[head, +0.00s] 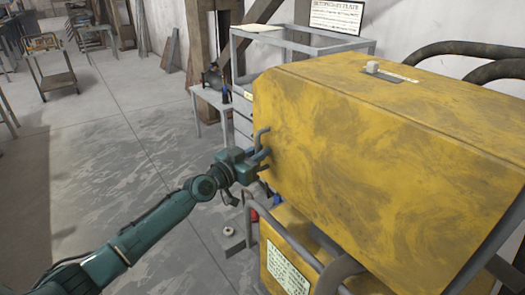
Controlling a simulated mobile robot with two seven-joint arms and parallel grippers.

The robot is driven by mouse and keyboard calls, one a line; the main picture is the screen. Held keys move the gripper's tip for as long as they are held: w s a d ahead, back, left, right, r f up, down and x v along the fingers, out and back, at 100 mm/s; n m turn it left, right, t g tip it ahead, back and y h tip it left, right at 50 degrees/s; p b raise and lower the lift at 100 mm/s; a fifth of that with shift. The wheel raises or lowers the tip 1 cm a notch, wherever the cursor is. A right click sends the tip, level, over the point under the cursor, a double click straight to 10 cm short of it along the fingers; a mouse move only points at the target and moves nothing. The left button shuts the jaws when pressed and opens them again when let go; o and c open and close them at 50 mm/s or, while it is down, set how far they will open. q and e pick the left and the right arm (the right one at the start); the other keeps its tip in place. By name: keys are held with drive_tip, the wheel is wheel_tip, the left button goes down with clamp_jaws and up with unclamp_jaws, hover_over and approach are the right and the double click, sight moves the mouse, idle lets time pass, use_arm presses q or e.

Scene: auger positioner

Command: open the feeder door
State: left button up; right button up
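The feeder is a large worn yellow housing (385,150) filling the right half of the head view. Its big front panel, which looks like the door, lies flush with the housing with no gap that I can see. A grey bar handle (262,133) stands out at its left edge. My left gripper (262,156), on a teal arm from the lower left, is at this handle, its fingers overlapping it. The fingers are small here, and I cannot tell whether they are closed around the bar. My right gripper is out of view.
A grey tube rail (293,243) and a lower yellow body with a label (287,270) sit below the housing. A grey metal frame (300,46) stands behind it. Thick dark hoses (455,49) run at the upper right. Concrete floor (110,160) at left is open.

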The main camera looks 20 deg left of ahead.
use_arm(q)
drive_tip(key=shift+c, duration=0.4)
clamp_jaws()
drive_tip(key=shift+a, duration=0.15)
